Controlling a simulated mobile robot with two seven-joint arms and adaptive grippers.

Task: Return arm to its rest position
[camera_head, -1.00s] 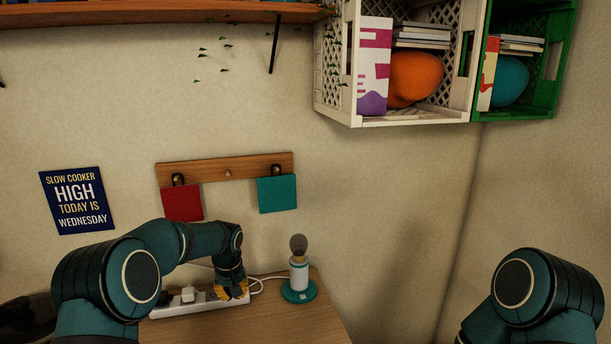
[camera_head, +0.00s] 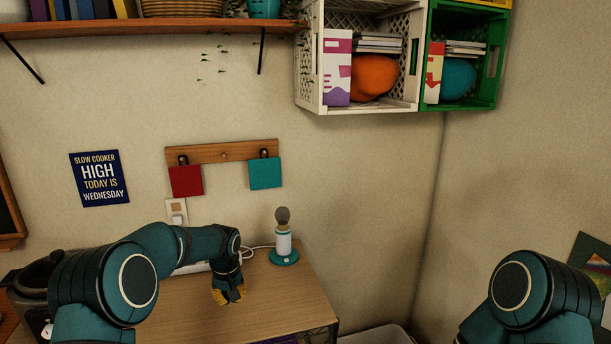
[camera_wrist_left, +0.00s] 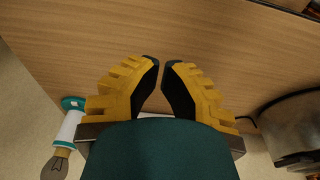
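My left arm reaches in from the left in the head view, bent at the elbow, with its left gripper (camera_head: 229,297) pointing down above the wooden tabletop. In the left wrist view the gripper (camera_wrist_left: 161,66) shows two yellow fingers with black pads. Their tips almost meet, and nothing is held between them. On the right only a round teal joint of my right arm (camera_head: 530,290) shows. My right gripper is out of view.
A white-and-teal lamp with a bulb (camera_head: 283,240) stands on the tabletop (camera_head: 290,300) to the gripper's right. A power strip (camera_head: 192,268) lies partly behind my arm. A dark pot (camera_head: 38,275) stands left. White (camera_head: 415,108) and green (camera_head: 500,80) crates hang above.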

